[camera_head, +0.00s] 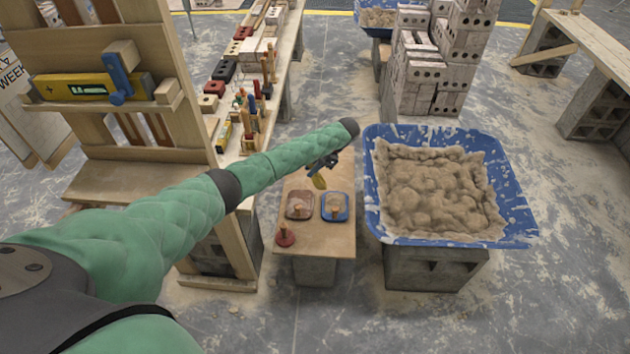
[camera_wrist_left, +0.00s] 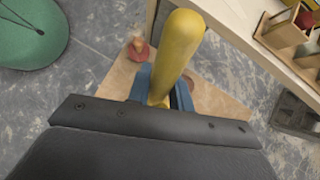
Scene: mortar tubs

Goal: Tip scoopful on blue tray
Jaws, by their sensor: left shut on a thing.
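The blue tray (camera_head: 346,219) lies on the low wooden bench, with a small tan heap in it. A reddish-brown tray (camera_head: 291,213) with some tan stuff lies just left of it. My left gripper (camera_head: 326,163) is above the back of the bench, behind and above the trays. It is shut on a yellow handle (camera_wrist_left: 180,52), which also shows as a small yellow piece in the head view (camera_head: 319,182). The handle's far end and any load are hidden. My right gripper is not in view.
A large blue tub (camera_head: 515,205) full of mortar (camera_head: 430,190) stands on a block right of the bench. A red-based object (camera_head: 285,238) sits at the bench's front left. A long table (camera_head: 237,130) with tools stands at left, and stacked bricks (camera_head: 425,75) stand behind the tub.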

